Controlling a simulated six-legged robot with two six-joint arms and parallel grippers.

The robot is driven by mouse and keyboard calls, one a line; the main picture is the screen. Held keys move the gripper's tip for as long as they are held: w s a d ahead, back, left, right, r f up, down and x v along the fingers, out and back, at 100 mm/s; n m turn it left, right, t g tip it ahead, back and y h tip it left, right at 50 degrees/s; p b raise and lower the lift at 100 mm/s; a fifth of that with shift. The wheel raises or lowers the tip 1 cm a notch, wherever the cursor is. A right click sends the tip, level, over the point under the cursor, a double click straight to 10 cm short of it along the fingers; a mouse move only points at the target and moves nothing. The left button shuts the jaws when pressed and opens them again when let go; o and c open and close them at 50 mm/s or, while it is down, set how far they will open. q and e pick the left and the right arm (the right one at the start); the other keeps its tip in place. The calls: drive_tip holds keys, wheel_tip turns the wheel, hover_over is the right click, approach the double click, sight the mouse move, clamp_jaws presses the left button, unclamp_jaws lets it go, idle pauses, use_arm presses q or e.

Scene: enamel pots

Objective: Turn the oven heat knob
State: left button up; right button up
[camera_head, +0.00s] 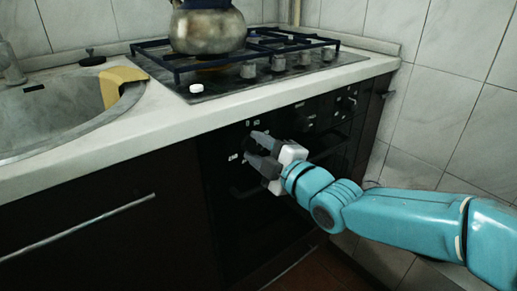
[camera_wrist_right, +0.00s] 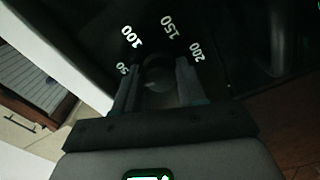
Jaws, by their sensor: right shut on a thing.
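The oven heat knob (camera_wrist_right: 158,78) is a dark round knob on the black oven front, with the printed numbers 50, 100, 150 and 200 around it in the right wrist view. My right gripper (camera_wrist_right: 158,88) has one finger on each side of the knob and is shut on it. In the head view my right gripper (camera_head: 254,152) reaches the left part of the black oven panel (camera_head: 290,120), and its fingers largely hide the knob. My left gripper is not in view.
The countertop edge (camera_head: 150,137) runs just above the gripper. A gas hob (camera_head: 215,85) with a worn kettle (camera_head: 207,32) stands above the oven. A sink (camera_head: 50,115) with a yellow cloth (camera_head: 118,82) is at left. Other controls (camera_head: 347,102) sit further right on the panel.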

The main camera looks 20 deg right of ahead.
drive_tip(key=shift+n, duration=1.3)
drive_tip(key=o, duration=1)
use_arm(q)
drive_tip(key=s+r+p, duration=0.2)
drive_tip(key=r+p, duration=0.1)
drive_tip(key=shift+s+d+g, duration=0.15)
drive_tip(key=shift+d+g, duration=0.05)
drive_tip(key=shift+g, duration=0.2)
use_arm(e)
drive_tip(key=v, duration=1.6)
drive_tip(key=shift+s, duration=0.2)
